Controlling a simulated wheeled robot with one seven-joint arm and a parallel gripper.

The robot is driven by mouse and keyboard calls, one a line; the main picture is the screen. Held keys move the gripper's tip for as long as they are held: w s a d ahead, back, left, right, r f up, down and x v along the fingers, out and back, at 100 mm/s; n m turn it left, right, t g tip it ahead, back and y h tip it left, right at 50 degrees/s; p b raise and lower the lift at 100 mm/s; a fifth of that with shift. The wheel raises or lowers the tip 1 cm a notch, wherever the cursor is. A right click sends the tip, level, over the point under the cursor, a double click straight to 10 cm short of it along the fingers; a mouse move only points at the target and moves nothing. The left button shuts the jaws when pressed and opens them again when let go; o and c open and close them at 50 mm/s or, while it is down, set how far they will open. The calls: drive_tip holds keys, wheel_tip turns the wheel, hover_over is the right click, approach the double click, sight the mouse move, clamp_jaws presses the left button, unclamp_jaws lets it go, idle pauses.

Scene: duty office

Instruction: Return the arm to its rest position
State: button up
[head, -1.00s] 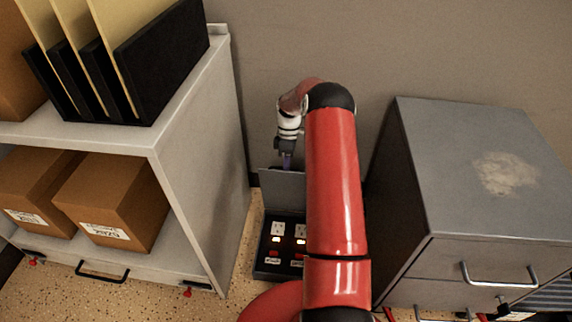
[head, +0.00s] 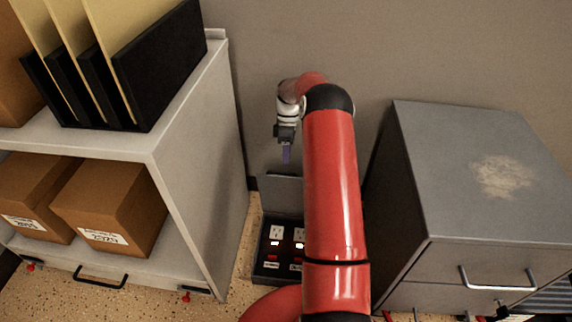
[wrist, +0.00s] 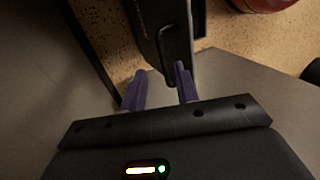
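My red arm (head: 331,190) reaches forward, bent over at its far end. My gripper (head: 286,153) hangs fingers down near the wall, above the raised grey lid of a black floor box. In the wrist view my gripper (wrist: 160,80) shows two purple fingers spread apart, with nothing held between them. The black box (head: 262,270) has pale sockets, lit switches and red buttons on top; my arm hides its right part. Its lid (head: 284,188) stands up at the back, and the gripper looks clear of it.
A pale shelf unit (head: 205,170) with brown boxes and black file holders stands on the left. A grey drawer cabinet (head: 450,200) stands close on the right. The wall (head: 430,50) is behind. My arm is in the gap between shelf and cabinet.

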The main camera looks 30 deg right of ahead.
drive_tip(key=shift+w+d+r, duration=0.15)
drive_tip(key=shift+w+r, duration=0.05)
drive_tip(key=shift+r, duration=0.5)
drive_tip(key=s+a+r+m+t+h, duration=0.1)
drive_tip(key=s+a+r, duration=0.25)
drive_tip(key=r, duration=0.45)
drive_tip(key=s+a+r+m+t+h+p, duration=0.1)
drive_tip(key=s+a+r+m, duration=0.1)
drive_tip(key=a+r, duration=0.4)
drive_tip(key=s+a+r+m+t+h, duration=0.1)
drive_tip(key=s+a+r, duration=0.2)
drive_tip(key=r, duration=0.6)
drive_tip(key=s+a+r+m+t, duration=0.1)
drive_tip(key=s+a+r+m, duration=0.15)
drive_tip(key=s, duration=0.25)
drive_tip(key=s+a+r+m+t, duration=0.1)
drive_tip(key=s+a+r+t, duration=0.1)
drive_tip(key=s+a+r, duration=0.3)
drive_tip(key=s+a+f+m+t+p, duration=0.1)
drive_tip(key=s+a+f+m+t, duration=0.1)
drive_tip(key=s, duration=1.2)
drive_tip(key=shift+f+m+t+y, duration=0.3)
drive_tip(key=shift+f+m+t, duration=0.15)
drive_tip(key=shift+m, duration=0.2)
drive_tip(key=shift+a, duration=0.1)
